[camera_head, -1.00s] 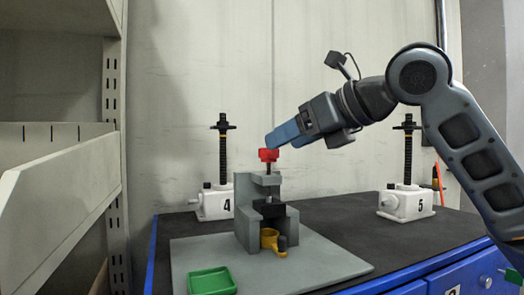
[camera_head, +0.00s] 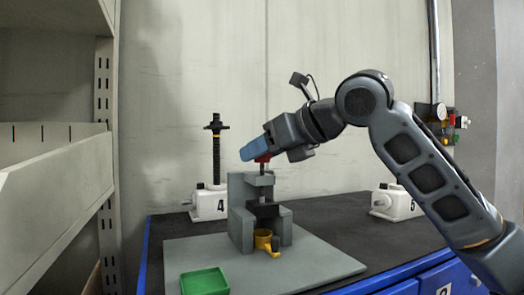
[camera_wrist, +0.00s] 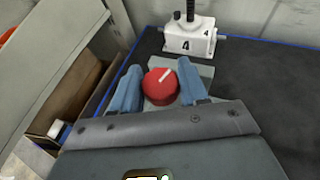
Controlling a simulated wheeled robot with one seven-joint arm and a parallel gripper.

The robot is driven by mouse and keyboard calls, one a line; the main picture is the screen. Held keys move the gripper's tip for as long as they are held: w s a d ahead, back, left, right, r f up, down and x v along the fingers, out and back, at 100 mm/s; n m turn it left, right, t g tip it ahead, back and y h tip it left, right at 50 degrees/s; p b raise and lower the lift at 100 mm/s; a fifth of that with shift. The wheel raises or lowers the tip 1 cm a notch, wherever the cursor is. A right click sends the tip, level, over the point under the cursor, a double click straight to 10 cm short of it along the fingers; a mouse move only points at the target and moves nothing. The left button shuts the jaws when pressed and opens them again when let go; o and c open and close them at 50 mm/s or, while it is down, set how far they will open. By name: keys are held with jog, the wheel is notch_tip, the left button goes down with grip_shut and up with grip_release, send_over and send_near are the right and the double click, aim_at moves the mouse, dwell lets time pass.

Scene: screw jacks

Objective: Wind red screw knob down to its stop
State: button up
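The red screw knob (camera_wrist: 160,86) is round, with a white pointer line on its top. It sits on the upright screw of a grey jack stand (camera_head: 241,205). In the head view only a small red part of it (camera_head: 263,158) shows below my fingers. My gripper (camera_wrist: 160,84) reaches over it from the right, tilted down. Its two blue fingers lie on either side of the knob in the wrist view, very close to its edges. Whether they press on it I cannot tell.
A grey plate (camera_head: 320,267) carries the stand and a green tray (camera_head: 204,281). White jack 4 (camera_head: 208,204) stands behind left; white jack 5 (camera_head: 396,204) stands right, partly behind my arm. A shelf (camera_head: 60,185) rises at left. The dark worktop between the jacks is clear.

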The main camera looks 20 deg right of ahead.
jog(key=c, duration=0.5)
jog(key=shift+c, duration=0.2)
jog(key=shift+m+h, duration=0.4)
